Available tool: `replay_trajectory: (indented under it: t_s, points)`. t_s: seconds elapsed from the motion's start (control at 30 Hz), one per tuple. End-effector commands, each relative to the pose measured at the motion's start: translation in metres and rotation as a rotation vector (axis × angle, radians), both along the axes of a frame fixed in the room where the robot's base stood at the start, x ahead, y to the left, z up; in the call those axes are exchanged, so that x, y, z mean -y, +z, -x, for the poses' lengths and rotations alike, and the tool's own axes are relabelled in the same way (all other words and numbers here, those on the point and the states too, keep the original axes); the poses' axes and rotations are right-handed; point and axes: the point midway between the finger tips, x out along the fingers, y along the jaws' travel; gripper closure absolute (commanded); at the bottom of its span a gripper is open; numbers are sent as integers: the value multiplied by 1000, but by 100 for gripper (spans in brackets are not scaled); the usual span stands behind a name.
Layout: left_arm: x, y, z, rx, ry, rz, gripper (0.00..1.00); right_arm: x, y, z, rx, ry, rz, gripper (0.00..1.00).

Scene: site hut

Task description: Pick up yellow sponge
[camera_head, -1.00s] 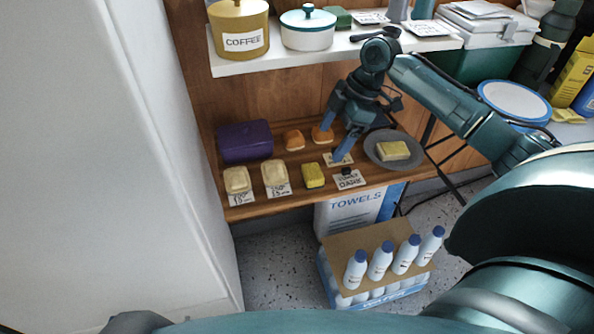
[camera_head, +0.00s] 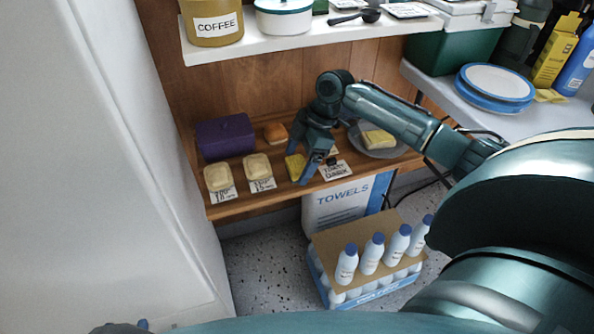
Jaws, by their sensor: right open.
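The small yellow sponge (camera_head: 293,167) lies on the wooden lower shelf, right of two pale bread-like blocks with price cards. My right gripper (camera_head: 298,168) reaches down over the shelf, open, with its fingertips at the sponge. One finger is by its far left side and the other overlaps its right side. The fingers partly hide the sponge, and I cannot tell whether they touch it.
A purple box (camera_head: 225,137) and an orange bun (camera_head: 275,132) stand behind. A grey plate (camera_head: 358,146) holding a yellowish block is to the right. The white upper shelf (camera_head: 300,42) overhangs the back. A bottle crate (camera_head: 325,247) stands on the floor below.

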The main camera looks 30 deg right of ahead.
Motion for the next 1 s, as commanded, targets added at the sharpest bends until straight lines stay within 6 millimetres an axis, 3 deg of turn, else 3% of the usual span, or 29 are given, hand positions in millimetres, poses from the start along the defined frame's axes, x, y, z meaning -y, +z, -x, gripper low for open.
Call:
replay_trajectory:
  t_s: [0.1,0.3,0.87,1.0]
  points:
    - [1,-4,-2,10,-3,-7,64,-5,-13,-1,-1,0,0,18]
    - [1,1,-5,29,-8,-8,64,-5,-12,-1,0,0,1,18]
    - [1,0,-4,25,-11,-10,64,-5,-12,-1,0,0,1,64]
    - [1,-2,-2,19,-11,-9,64,-5,-12,-1,0,0,1,66]
